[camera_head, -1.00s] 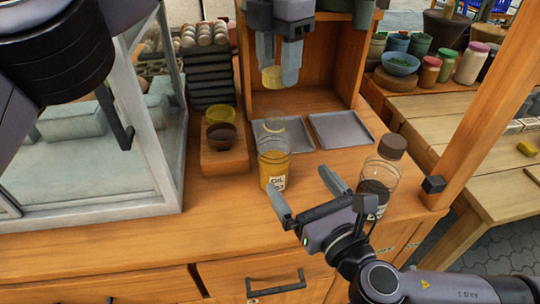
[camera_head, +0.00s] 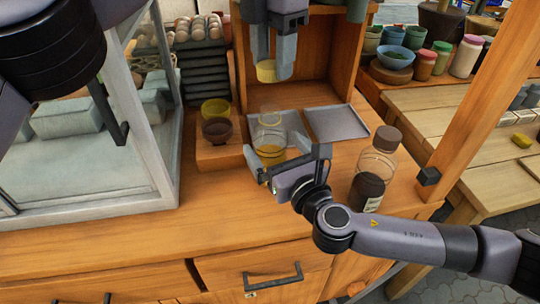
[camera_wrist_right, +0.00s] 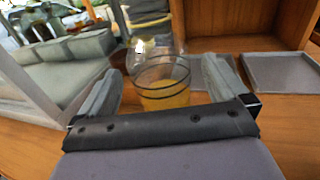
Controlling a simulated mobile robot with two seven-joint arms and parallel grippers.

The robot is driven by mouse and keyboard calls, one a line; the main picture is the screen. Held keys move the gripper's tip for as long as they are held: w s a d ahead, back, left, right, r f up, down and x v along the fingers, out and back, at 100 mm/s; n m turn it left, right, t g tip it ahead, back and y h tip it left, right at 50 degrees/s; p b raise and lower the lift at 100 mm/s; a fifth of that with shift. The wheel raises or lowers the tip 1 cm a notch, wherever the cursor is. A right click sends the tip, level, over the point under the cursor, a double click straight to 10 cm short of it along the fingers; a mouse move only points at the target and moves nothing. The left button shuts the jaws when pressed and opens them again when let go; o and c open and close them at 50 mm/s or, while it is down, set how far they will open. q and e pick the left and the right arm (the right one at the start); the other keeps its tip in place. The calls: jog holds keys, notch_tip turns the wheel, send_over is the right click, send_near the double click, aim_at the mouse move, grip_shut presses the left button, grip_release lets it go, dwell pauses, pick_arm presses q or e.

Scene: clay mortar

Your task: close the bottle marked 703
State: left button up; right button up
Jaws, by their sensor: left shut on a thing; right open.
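A clear open-topped bottle with yellow oil (camera_head: 270,135) stands upright on the wooden counter; it also shows in the right wrist view (camera_wrist_right: 163,85). Its label is hidden now, and I cannot read 703 on any bottle. My right gripper (camera_head: 284,156) is open, with its fingers on either side of the oil bottle; gaps show between fingers and glass in the right wrist view. My left gripper (camera_head: 275,68) is shut on a yellow cap (camera_head: 266,72), held above and slightly behind the oil bottle's mouth. A second bottle (camera_head: 375,172), with a dark cap and dark contents, stands to the right.
A wooden stand (camera_head: 218,156) with a dark bowl (camera_head: 217,131) and a yellow bowl (camera_head: 215,108) is left of the oil bottle. Grey trays (camera_head: 337,123) lie behind it. A glass-sided case (camera_head: 90,165) fills the left; a wooden post (camera_head: 484,95) rises right.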

jog(key=shift+x, duration=1.55)
jog(key=c, duration=1.5)
pick_arm(q)
jog(key=shift+f, duration=2.5)
pick_arm(e)
jog(key=shift+o, duration=0.2)
pick_arm(q)
jog(key=shift+f, duration=0.85)
jog(key=shift+f, duration=0.55)
